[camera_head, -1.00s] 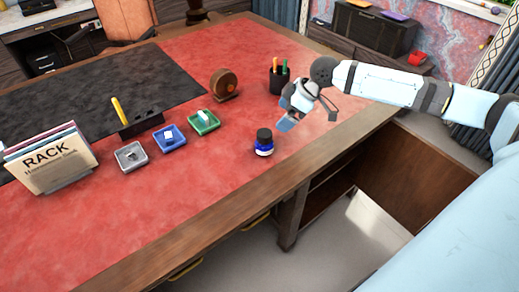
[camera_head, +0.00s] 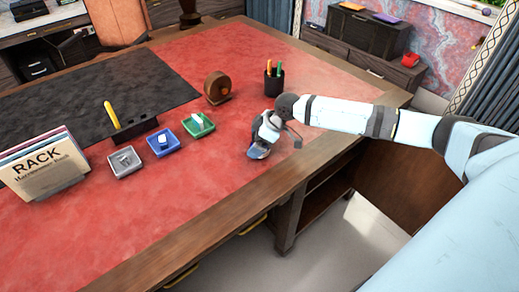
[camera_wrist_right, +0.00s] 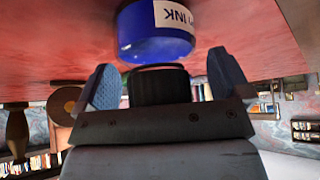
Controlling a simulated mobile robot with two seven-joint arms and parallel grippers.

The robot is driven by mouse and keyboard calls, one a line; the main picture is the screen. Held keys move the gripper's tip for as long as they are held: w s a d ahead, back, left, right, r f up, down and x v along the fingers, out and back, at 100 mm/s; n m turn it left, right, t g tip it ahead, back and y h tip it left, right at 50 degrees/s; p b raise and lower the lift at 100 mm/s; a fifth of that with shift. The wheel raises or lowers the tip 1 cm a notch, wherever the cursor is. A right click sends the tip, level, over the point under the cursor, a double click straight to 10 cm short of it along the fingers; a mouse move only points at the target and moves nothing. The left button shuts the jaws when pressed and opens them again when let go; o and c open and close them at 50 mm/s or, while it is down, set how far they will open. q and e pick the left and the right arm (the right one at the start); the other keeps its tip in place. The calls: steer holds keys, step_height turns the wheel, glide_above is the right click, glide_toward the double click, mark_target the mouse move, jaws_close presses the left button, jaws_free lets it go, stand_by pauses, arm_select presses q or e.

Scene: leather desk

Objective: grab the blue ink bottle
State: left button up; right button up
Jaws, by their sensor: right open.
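The blue ink bottle (camera_wrist_right: 155,35) shows close up in the right wrist view, upside down in that picture, with a white INK label and a black cap (camera_wrist_right: 158,85). My right gripper (camera_wrist_right: 160,64) is open, with one blue-grey finger on each side of the cap and gaps still visible. In the head view my right gripper (camera_head: 259,151) is low over the red desk top and hides the bottle. My left gripper is not in view.
A pen cup (camera_head: 274,84) and a round brown tape-like holder (camera_head: 217,88) stand behind the gripper. Green (camera_head: 198,126), blue (camera_head: 163,143) and grey (camera_head: 126,163) trays lie to its left. The wooden desk edge (camera_head: 235,208) runs in front.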

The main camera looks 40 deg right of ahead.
steer(key=shift+r, duration=0.1)
steer(key=c, duration=1.2)
